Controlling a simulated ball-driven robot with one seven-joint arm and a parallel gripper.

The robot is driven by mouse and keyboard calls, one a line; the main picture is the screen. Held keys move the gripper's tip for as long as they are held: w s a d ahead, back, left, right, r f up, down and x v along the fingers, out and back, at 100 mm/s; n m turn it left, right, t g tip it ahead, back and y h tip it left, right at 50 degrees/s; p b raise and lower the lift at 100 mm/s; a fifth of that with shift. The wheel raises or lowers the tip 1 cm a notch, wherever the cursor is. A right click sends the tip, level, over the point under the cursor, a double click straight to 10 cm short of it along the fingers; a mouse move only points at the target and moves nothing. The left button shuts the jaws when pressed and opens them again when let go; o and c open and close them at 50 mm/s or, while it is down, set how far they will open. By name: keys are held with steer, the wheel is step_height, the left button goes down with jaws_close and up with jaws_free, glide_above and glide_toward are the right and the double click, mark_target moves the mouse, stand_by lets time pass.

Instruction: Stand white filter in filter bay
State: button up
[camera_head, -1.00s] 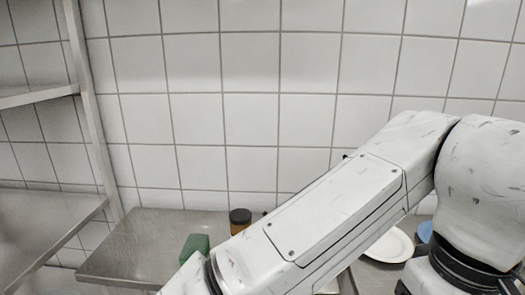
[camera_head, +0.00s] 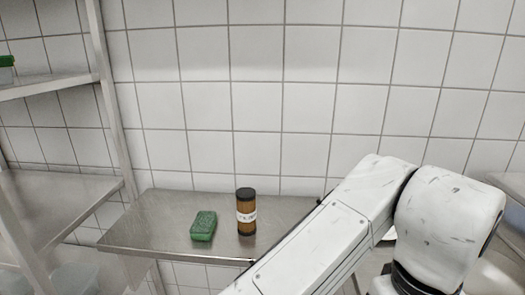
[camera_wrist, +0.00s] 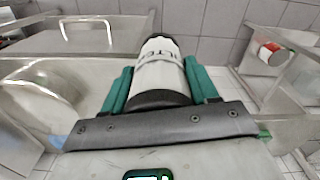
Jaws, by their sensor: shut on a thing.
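The white filter (camera_wrist: 160,65) is a white cylinder with dark lettering and black ends. It shows in the wrist view between the green fingers of my gripper (camera_wrist: 161,82), which is shut on it. It points away from the wrist camera, above the floor and beside steel furniture. The head view shows my arm, but my gripper and the white filter are out of that picture. I cannot make out the filter bay in either view.
A brown cylinder (camera_head: 246,218) with black ends and a white label stands on the steel table (camera_head: 165,215), beside a green sponge (camera_head: 203,226). Steel shelving (camera_head: 60,84) rises at left. In the wrist view, a red-and-white can (camera_wrist: 270,53) sits at right and a pale plate (camera_wrist: 35,105) at left.

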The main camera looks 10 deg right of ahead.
steer(key=w+a+f, duration=0.1)
steer(key=w+f, duration=0.2)
steer(key=f, duration=0.4)
steer(key=w+a+f, duration=0.1)
steer(key=w+f, duration=0.3)
steer(key=f, duration=0.4)
steer(key=w+a+f+n, duration=0.1)
steer(key=w+f, duration=0.3)
steer(key=f, duration=0.4)
steer(key=shift+a, duration=0.45)
step_height(320, 180, down, 9)
steer(key=s+p, duration=0.1)
steer(key=s, duration=0.1)
steer(key=shift+s+r, duration=0.15)
steer(key=shift+r, duration=0.05)
